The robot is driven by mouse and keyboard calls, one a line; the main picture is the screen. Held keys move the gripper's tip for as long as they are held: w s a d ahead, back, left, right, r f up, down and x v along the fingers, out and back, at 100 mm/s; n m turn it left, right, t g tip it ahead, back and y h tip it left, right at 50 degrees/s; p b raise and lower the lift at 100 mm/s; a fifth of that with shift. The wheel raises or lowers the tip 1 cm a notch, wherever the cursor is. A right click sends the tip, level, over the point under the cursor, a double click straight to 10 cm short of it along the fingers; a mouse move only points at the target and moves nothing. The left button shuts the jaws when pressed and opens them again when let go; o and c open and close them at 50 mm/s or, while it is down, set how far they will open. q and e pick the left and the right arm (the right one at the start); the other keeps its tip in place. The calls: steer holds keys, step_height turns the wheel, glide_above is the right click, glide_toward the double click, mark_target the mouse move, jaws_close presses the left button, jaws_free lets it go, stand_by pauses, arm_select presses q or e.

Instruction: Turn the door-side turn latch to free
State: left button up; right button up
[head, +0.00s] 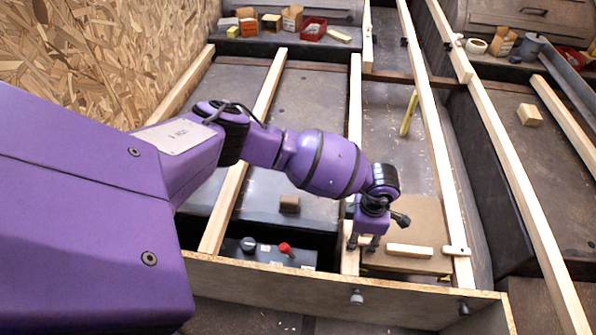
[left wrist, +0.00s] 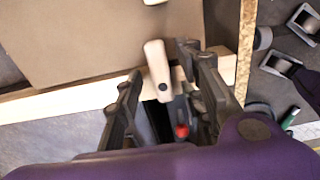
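A pale wooden turn latch (left wrist: 157,68) with a dark screw lies across the wooden strip in the left wrist view. Its upper end overlaps the edge of the brown panel (left wrist: 90,30). My left gripper (left wrist: 162,63) is open, with one finger on each side of this latch and gaps visible. In the head view my left gripper (head: 364,241) is low over the panel's left edge and hides most of that latch. A second turn latch (head: 456,251) lies crosswise on the strip right of the panel (head: 420,215). I cannot tell which latch is door-side. My right gripper is out of view.
A wooden handle block (head: 410,250) sits on the panel. A board edge (head: 300,288) with knobs runs along the front. A box with a red knob (head: 285,249) stands left of my gripper. A yellow strip (head: 409,113) lies behind the panel.

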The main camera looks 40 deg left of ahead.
arm_select(q)
steer(key=shift+f, duration=0.1)
jaws_close()
stand_by(0.3)
